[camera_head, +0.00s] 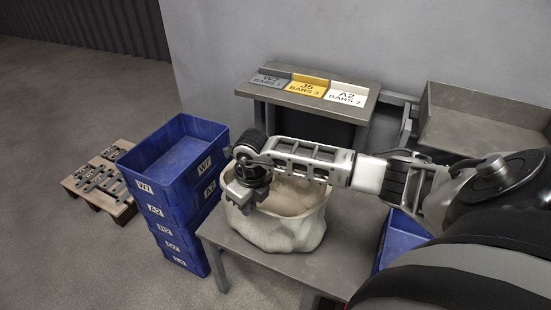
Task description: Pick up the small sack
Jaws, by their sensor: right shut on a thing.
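The small sack (290,235) is a cream-white, open-topped bag on a low grey table. My right arm comes in from the right, across the sack's opening, and hides part of its far rim. My right gripper (240,197) is at the sack's left rim, pointing down, and is shut on the sack there. The fingertips are mostly hidden. The sack is upright and looks to be resting on the table. My left gripper is not in view.
A stack of blue crates (168,212) stands close to the table's left. A pallet with metal brackets (103,180) lies further left. Behind is a stand with labelled signs (308,84). A grey tray (480,122) is at the right. The table's front (262,254) is bare.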

